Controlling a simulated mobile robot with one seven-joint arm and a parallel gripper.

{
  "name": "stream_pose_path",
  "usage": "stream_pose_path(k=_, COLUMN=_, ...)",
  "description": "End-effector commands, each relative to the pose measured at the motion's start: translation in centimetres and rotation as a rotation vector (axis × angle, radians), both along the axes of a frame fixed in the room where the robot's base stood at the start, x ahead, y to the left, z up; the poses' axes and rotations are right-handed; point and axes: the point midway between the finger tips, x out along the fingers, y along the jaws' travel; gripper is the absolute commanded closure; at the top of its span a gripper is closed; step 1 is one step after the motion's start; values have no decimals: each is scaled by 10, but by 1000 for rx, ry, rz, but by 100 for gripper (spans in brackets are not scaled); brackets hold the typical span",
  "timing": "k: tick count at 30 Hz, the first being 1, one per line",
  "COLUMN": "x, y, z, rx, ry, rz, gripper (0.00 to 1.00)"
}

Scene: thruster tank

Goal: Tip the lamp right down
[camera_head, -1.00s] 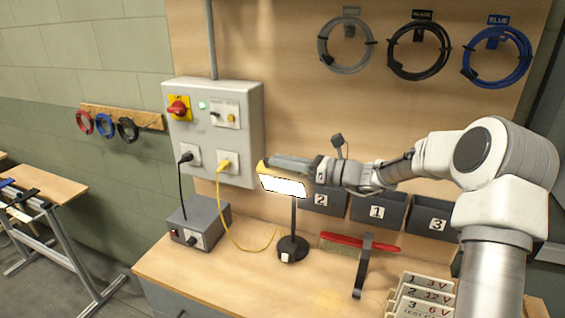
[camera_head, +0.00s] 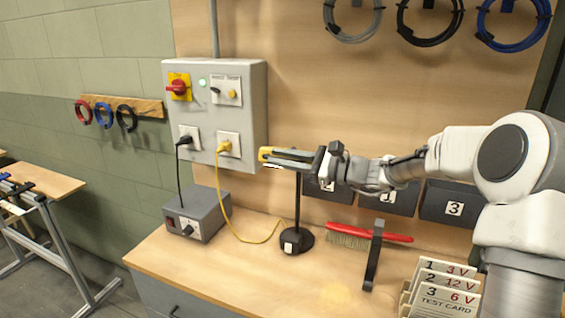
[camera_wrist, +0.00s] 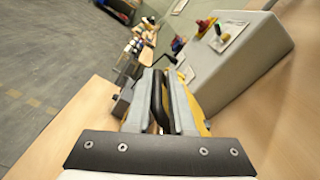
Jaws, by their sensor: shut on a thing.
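The lamp has a yellow head (camera_head: 264,154) on a thin dark stem (camera_head: 297,205) and a round black base (camera_head: 293,241). It stands on the wooden workbench. My gripper (camera_head: 285,157) reaches in from the right and is shut at the lamp head. Only a thin lit strip shows under the head in the head view. In the wrist view my gripper (camera_wrist: 160,100) has its two grey fingers on either side of a dark piece, with yellow of the lamp (camera_wrist: 195,112) behind the right finger. The fingers hide much of the head.
A grey wall box (camera_head: 215,110) with a red switch and plugged cables is close left of the lamp. A grey power unit (camera_head: 197,217) stands at the bench's left.

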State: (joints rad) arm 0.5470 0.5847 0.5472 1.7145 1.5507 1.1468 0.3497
Motion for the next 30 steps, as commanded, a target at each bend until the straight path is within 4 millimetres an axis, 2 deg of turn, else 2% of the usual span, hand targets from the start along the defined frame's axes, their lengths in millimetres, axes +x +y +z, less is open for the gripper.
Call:
stream_pose_path(k=3, x=-2, y=2, z=-7, rx=1, ry=6, rz=5, gripper=100)
stream_pose_path(k=21, x=-2, y=1, z=-14, rx=-2, ry=17, rz=5, gripper=100)
stream_pose_path(k=22, x=-2, y=1, z=-15, rx=-3, ry=17, rz=4, gripper=74)
stream_pose_path(k=25, x=-2, y=0, z=-15, rx=-3, ry=18, rz=3, gripper=56)
stream_pose_path(k=30, x=-1, y=0, z=-14, rx=-2, ry=15, rz=0, gripper=55)
